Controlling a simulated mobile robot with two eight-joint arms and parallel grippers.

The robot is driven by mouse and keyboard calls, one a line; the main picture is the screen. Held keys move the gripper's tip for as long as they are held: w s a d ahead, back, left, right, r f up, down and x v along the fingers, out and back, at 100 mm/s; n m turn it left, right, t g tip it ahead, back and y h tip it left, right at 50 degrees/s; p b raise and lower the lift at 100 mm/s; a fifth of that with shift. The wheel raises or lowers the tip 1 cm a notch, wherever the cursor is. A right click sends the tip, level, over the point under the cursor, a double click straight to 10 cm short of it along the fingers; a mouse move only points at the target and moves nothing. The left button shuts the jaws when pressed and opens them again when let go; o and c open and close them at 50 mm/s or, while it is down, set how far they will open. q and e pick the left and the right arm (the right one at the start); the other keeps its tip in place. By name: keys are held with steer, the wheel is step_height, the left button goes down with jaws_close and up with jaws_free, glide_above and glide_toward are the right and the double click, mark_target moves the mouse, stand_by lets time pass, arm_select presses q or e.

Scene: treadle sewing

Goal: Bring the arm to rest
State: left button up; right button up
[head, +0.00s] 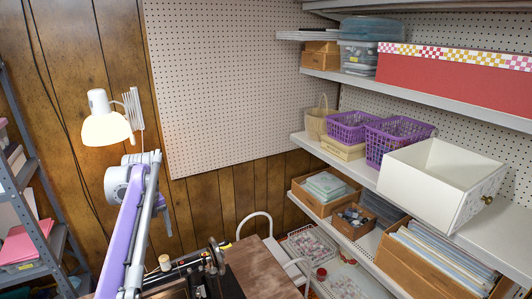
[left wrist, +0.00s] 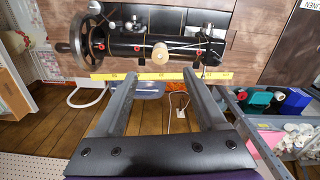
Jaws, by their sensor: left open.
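My left arm (head: 135,225), purple and grey, rises from the bottom left in the head view and bends at a joint below the lamp. Its gripper's fingers are hard to make out there. In the left wrist view my left gripper (left wrist: 157,78) is open, with its two dark fingers wide apart and nothing held between them. The black sewing machine (left wrist: 125,45) lies beyond the fingertips in that view, with a thread spool (left wrist: 160,54) on it. I cannot tell the exact gap to it. My right gripper is in neither view.
The sewing machine's wooden table (head: 262,272) stands at the bottom centre, beside a white chair (head: 255,217). A lit lamp (head: 107,128) hangs just above my arm. Shelves (head: 465,222) with boxes, purple baskets and a white drawer fill the right. A metal rack (head: 40,180) stands at left.

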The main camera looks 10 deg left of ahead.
arm_select(q)
steer(key=s+d+m+t, duration=0.25)
steer(key=s+d, duration=0.25)
steer(key=d, duration=0.5)
steer(key=s+d+f+m+t, duration=0.1)
steer(key=s+d+f+m, duration=0.1)
steer(key=s+d+f, duration=0.2)
steer(key=s+d+f+m+t, duration=0.1)
steer(key=s+d+f+m, duration=0.2)
steer(key=s+d, duration=0.3)
steer(key=s+d+f+m+t, duration=0.1)
steer(key=s+d+f, duration=0.4)
steer(key=s, duration=0.5)
steer(key=shift+s+d+m, duration=0.15)
steer(key=shift+d+m, duration=0.05)
steer(key=shift+m, duration=0.45)
